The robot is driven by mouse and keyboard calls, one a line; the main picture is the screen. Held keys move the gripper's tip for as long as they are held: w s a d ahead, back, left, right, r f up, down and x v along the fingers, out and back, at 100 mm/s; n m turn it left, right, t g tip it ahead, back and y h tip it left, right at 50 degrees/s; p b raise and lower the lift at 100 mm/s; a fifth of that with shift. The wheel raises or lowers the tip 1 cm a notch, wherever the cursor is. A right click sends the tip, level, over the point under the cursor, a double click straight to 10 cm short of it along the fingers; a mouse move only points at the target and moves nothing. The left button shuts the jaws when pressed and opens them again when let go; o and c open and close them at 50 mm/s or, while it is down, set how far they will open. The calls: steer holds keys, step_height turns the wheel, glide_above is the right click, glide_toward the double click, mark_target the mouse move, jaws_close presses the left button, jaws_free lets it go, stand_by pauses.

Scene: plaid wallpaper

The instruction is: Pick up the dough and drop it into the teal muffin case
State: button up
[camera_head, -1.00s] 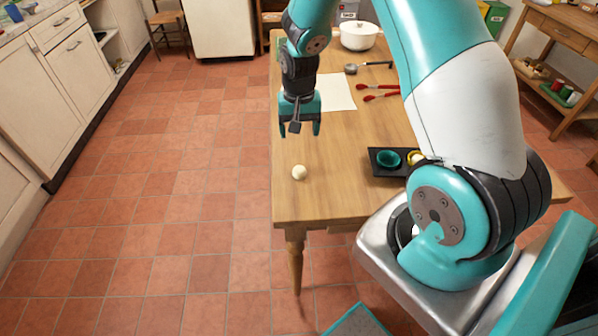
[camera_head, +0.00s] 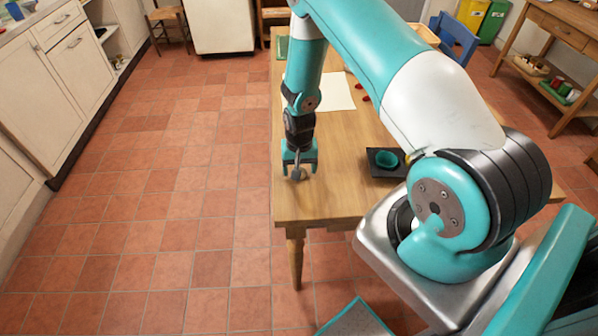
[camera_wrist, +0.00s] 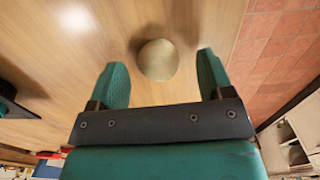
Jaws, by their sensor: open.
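The dough (camera_wrist: 158,60) is a small pale ball on the wooden table. In the wrist view it lies between the two fingertips, with a gap on each side. In the head view it is mostly hidden behind my gripper (camera_head: 299,172). My gripper (camera_wrist: 161,72) is open and empty, pointing down over the dough, low near the table's left edge. The teal muffin case (camera_head: 387,159) sits in a dark tray (camera_head: 374,172) to the right of my gripper. The right part of the tray is hidden behind my arm.
The wooden table (camera_head: 330,200) is clear between the dough and the tray. A white sheet (camera_head: 339,92) lies farther back, with a green item (camera_head: 282,47) at the far left. Red utensil ends show beside my arm. The tiled floor lies left of the table edge.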

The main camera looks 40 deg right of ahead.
steer(key=c, duration=1)
steer(key=shift+r, duration=0.1)
steer(key=shift+c, duration=0.2)
step_height(320, 180, up, 20)
steer(key=b, duration=0.2)
